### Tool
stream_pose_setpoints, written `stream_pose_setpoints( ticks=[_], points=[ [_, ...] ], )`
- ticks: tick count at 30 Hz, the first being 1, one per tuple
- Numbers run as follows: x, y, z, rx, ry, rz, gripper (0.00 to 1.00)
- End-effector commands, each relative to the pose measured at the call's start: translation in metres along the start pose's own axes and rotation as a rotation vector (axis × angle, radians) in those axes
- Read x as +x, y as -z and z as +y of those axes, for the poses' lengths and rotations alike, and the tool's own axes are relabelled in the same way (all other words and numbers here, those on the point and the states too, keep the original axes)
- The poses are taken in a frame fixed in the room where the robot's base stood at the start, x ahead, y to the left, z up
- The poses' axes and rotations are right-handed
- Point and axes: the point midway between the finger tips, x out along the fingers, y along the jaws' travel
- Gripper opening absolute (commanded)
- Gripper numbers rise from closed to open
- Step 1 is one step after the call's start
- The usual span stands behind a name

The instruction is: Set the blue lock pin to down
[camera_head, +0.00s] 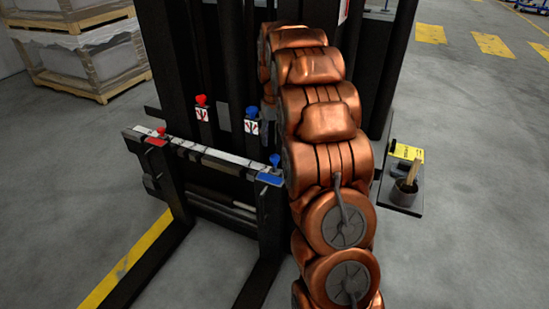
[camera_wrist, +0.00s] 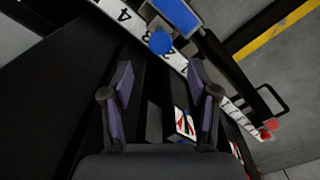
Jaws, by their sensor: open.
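A blue knob-headed pin (camera_head: 275,161) stands on a blue plate (camera_head: 269,179) atop the right fork in the head view. In the wrist view the round blue knob (camera_wrist: 160,42) and the blue plate (camera_wrist: 179,14) lie by a white numbered scale. A second blue knob (camera_head: 252,114) sits above a small marked sign on the upright behind. I cannot tell from the frames which blue knob is the lock pin. My gripper (camera_wrist: 160,76) is open and empty, with the round knob ahead, beyond the fingertips. My arm largely hides the gripper in the head view.
A red knob (camera_head: 201,99) with a sign is on the left upright, and a red pin (camera_head: 161,131) is on the left fork. A side shelf (camera_head: 402,208) holds a cup. Wrapped crates (camera_head: 80,60) stand back left.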

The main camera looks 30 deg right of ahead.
Motion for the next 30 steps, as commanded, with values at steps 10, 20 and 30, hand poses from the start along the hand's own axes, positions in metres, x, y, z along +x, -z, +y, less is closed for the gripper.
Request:
stream_pose_setpoints(
  ticks=[10,20,30],
  points=[
    [0.046,-0.002,0.0,0.0,-0.001,-0.004,0.6],
    [0.072,-0.002,0.0,0.001,0.0,-0.003,0.6],
    [0.071,-0.001,0.0,0.001,0.0,-0.001,0.43]
  ],
)
